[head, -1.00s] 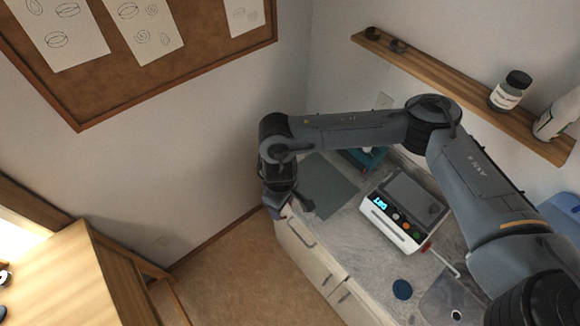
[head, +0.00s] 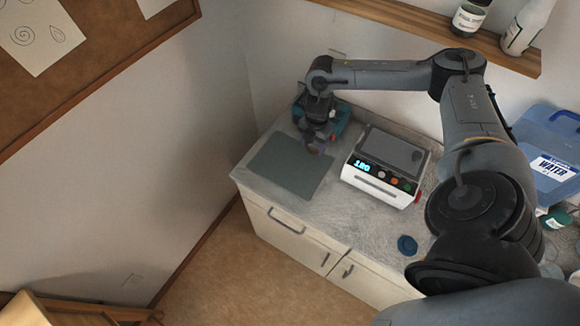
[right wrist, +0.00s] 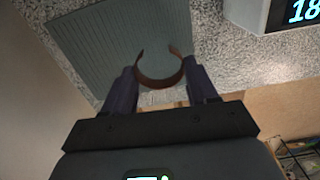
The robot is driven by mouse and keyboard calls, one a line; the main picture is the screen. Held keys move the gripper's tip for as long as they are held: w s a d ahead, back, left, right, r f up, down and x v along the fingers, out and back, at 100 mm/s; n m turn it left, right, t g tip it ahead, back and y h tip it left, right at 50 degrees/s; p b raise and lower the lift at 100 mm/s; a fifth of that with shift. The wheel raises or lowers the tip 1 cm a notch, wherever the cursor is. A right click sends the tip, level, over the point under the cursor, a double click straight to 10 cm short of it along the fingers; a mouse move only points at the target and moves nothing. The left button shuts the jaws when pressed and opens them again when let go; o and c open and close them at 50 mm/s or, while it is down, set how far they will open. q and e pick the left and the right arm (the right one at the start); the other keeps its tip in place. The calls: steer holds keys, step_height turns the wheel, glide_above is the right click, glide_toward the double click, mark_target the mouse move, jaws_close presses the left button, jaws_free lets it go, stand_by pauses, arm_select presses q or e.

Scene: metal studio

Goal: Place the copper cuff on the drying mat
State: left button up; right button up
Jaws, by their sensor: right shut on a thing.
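The copper cuff (right wrist: 160,83), an open brown C-shaped band, sits between the fingers of my right gripper in the right wrist view. My right gripper (right wrist: 160,76) is shut on it. The drying mat (right wrist: 105,38), grey-green and ribbed, lies flat beyond the cuff there. In the head view the mat (head: 285,168) is on the counter's left part, and my right gripper (head: 318,147) hangs over its back right corner area. The cuff is too small to make out clearly there. The gap between cuff and mat is hard to judge. My left gripper is not in view.
A white device (head: 385,168) with a lit display stands just right of the mat. A teal object (head: 341,120) is behind the gripper. A blue round lid (head: 407,245) lies at the counter's front. The mat's surface looks clear.

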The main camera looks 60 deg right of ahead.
steer(key=s+d, duration=0.2)
steer(key=d, duration=0.2)
steer(key=p, duration=0.2)
glide_above(290, 163)
steer(key=shift+n, duration=0.4)
step_height(290, 163, down, 7)
steer(key=shift+f, duration=0.15)
steer(key=shift+s+a+f+p, duration=0.1)
steer(key=shift+f+p, duration=0.2)
steer(key=shift+f, duration=1.75)
steer(key=shift+f, duration=0.15)
steer(key=o, duration=1)
steer(key=shift+o, duration=0.2)
